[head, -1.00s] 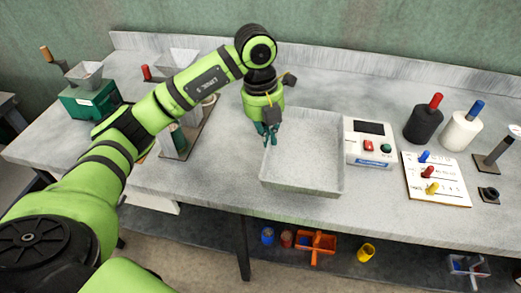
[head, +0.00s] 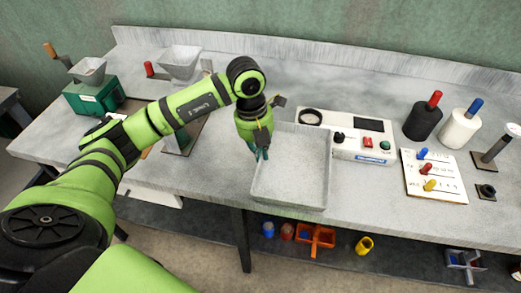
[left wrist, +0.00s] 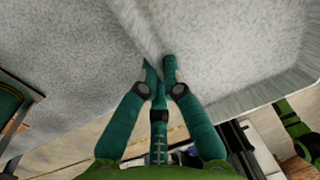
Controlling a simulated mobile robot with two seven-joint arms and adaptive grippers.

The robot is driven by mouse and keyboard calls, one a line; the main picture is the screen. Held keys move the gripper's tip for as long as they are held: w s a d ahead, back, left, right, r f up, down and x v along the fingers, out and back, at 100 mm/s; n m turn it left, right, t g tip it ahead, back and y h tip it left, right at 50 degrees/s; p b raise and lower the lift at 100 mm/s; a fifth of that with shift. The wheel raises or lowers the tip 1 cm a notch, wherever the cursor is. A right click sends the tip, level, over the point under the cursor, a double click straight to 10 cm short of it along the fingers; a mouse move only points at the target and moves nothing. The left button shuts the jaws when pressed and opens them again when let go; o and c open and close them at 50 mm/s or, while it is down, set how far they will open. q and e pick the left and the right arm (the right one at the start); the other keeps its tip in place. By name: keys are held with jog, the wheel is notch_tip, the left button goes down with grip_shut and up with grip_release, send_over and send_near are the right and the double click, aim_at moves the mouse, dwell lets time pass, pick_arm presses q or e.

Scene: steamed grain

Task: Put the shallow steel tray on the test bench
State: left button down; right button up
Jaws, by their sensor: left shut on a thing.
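The shallow steel tray (head: 292,168) is a grey, square, open pan at the middle of the grey bench (head: 222,182), near its front edge. It looks empty and roughly level. My left gripper (head: 261,153) is shut on the tray's left wall, pointing down. I cannot tell whether the tray's underside touches the bench. My right gripper is not in view.
A white instrument (head: 365,148) with buttons and a dark ring stands just behind and right of the tray. A white peg board (head: 435,188) and two bottles (head: 422,124) are farther right. A hopper (head: 180,62) on a stand is left. An orange carrier (head: 316,239) sits below.

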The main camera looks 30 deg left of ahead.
pick_arm(q)
jog(key=shift+f+b, duration=0.35)
jog(key=shift+f, duration=0.1)
jog(key=c, duration=1.4)
grip_release()
jog(key=shift+r+p, duration=0.3)
jog(key=shift+p, duration=0.05)
notch_tip(320, 180, up, 12)
jog(key=a+b, duration=0.1)
jog(key=b, duration=0.1)
jog(key=shift+s+a+r, duration=0.25)
jog(key=shift+a, duration=0.05)
